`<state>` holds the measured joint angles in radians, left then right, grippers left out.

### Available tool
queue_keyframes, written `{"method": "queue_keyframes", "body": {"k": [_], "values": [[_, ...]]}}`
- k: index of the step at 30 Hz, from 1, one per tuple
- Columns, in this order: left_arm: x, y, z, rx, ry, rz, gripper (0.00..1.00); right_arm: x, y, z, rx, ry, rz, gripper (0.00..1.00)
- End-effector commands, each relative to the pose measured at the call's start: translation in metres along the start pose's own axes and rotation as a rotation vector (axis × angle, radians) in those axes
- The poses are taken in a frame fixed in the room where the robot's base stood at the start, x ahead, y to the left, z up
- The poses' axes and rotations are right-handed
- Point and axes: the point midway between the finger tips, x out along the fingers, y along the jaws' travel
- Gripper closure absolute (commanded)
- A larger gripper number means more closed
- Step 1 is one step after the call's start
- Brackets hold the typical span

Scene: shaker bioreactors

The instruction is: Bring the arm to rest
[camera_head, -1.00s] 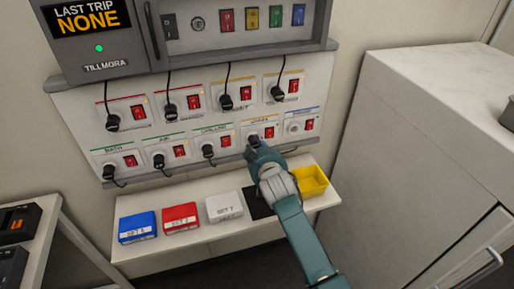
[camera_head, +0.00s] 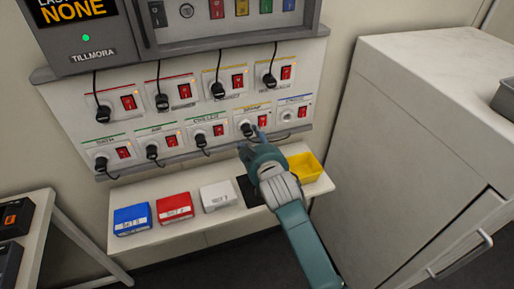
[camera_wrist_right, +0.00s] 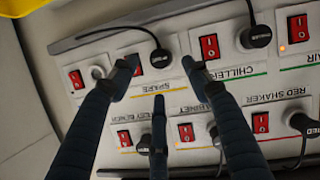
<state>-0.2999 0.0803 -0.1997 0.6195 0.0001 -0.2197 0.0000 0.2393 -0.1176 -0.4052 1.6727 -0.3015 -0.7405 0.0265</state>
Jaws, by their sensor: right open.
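My right gripper (camera_head: 253,144) is open and empty in the head view, just below and in front of the lower row of sockets. Its dark fingers also show spread apart in the right wrist view (camera_wrist_right: 158,70). The black plug in the SPARE socket (camera_head: 246,129) sits just above the fingertips; it also shows in the wrist view (camera_wrist_right: 161,58), apart from the fingers. My right arm (camera_head: 302,235) reaches up from the bottom of the head view. My left gripper is not in view.
The socket panel (camera_head: 205,108) holds several black plugs with cables and red switches. A shelf (camera_head: 160,238) below carries a blue box (camera_head: 132,219), a red box (camera_head: 175,208), a white box (camera_head: 218,196) and a yellow bin (camera_head: 305,167). A white cabinet (camera_head: 410,130) stands at right.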

Motion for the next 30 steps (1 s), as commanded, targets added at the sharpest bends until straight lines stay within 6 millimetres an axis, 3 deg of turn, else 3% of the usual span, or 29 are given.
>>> {"method": "queue_keyframes", "body": {"k": [3,9,22,26,30], "values": [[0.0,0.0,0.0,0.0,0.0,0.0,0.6,-0.025,0.0,0.0,0.001,0.001,0.0,0.52],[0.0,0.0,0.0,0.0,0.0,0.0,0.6,-0.05,0.0,0.0,-0.001,0.001,0.0,0.52],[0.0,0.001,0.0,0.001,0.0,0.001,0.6,-0.057,0.001,0.002,0.001,-0.005,0.001,0.52],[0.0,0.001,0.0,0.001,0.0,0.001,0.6,-0.069,0.007,0.035,0.031,-0.076,0.002,0.52],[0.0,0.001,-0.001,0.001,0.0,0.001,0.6,-0.109,0.02,0.112,0.1,-0.257,-0.001,0.52]]}}
